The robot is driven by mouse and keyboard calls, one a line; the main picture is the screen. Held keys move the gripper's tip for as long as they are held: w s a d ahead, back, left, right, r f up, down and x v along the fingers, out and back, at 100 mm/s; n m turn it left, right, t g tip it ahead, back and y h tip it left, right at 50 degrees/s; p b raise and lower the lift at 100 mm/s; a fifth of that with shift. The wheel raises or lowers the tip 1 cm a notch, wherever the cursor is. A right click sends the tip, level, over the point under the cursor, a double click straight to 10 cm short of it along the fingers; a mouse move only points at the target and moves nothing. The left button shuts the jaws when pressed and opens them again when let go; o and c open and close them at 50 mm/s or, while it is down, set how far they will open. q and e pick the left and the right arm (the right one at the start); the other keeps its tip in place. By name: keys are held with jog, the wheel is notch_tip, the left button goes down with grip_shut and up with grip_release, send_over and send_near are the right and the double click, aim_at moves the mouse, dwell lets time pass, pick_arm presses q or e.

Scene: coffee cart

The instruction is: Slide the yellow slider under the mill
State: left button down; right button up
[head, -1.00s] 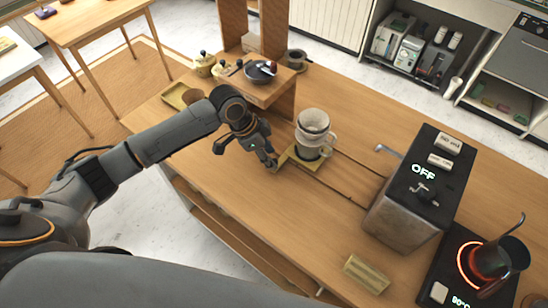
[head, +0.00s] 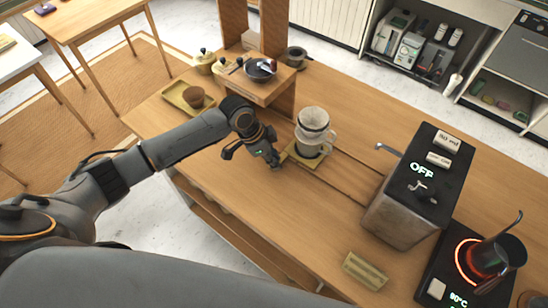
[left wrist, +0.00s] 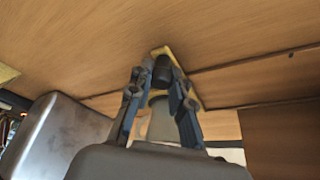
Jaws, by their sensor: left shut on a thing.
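The yellow slider (head: 293,158) is a flat plate on the wooden counter, at the left end of two dark grooves. A glass carafe with a white dripper (head: 313,125) stands on it. The mill (head: 400,215), a metal box with a black top reading OFF, stands further right, apart from the slider. My left gripper (head: 276,162) is low at the slider's near left edge. In the left wrist view its fingers are shut on a dark knob (left wrist: 162,68), with the slider's yellow edge (left wrist: 188,80) behind it. My right gripper is not in view.
A wooden stand (head: 270,90) with a dark bowl rises behind my left gripper. A yellow tray (head: 175,101) holds a brown cup. A yellow block (head: 365,271) lies at the front edge. A glowing hot plate (head: 465,262) is at right. The grooves between slider and mill are clear.

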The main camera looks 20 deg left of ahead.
pick_arm(q)
jog(key=shift+a, duration=0.1)
jog(key=w+a+b, duration=0.1)
jog(key=w+a, duration=0.1)
jog(key=a, duration=0.3)
jog(key=w+a+b, duration=0.2)
jog(key=a, duration=0.3)
jog(key=w+a+b, duration=0.1)
jog(key=a, duration=0.4)
jog(key=shift+w+a+b, duration=0.25)
jog(key=shift+w+b, duration=0.05)
jog(key=shift+w, duration=0.1)
jog(key=shift+w+a, duration=0.25)
jog(key=shift+a, duration=0.4)
jog(key=shift+a+r, duration=0.1)
jog(key=shift+r, duration=0.05)
jog(key=c, duration=1.2)
grip_release()
jog(key=shift+a, duration=0.1)
jog(key=v, duration=1.2)
